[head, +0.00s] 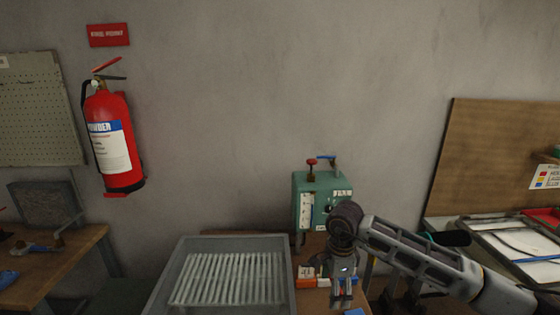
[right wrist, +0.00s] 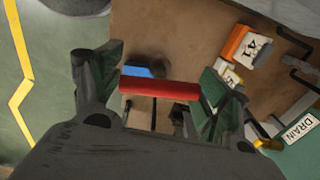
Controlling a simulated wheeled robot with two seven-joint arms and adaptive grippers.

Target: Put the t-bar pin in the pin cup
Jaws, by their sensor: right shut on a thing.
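My right gripper (head: 343,296) points down over the small wooden table in the head view. In the right wrist view its two fingers (right wrist: 160,90) close on the ends of a red crossbar, which I take as the t-bar pin (right wrist: 160,88). A thin dark stem shows below the bar. In the head view the gripper mostly hides the pin. I cannot pick out the pin cup for certain; a blue object (right wrist: 140,70) lies just beyond the bar and is partly hidden. My left gripper is not in view.
A green machine (head: 322,195) with a red knob and a blue handle stands behind the gripper. An orange and white block (right wrist: 245,47) and a DRAIN label (right wrist: 300,128) are to the right in the wrist view. A grey tray (head: 163,275) with white rods is left of the gripper.

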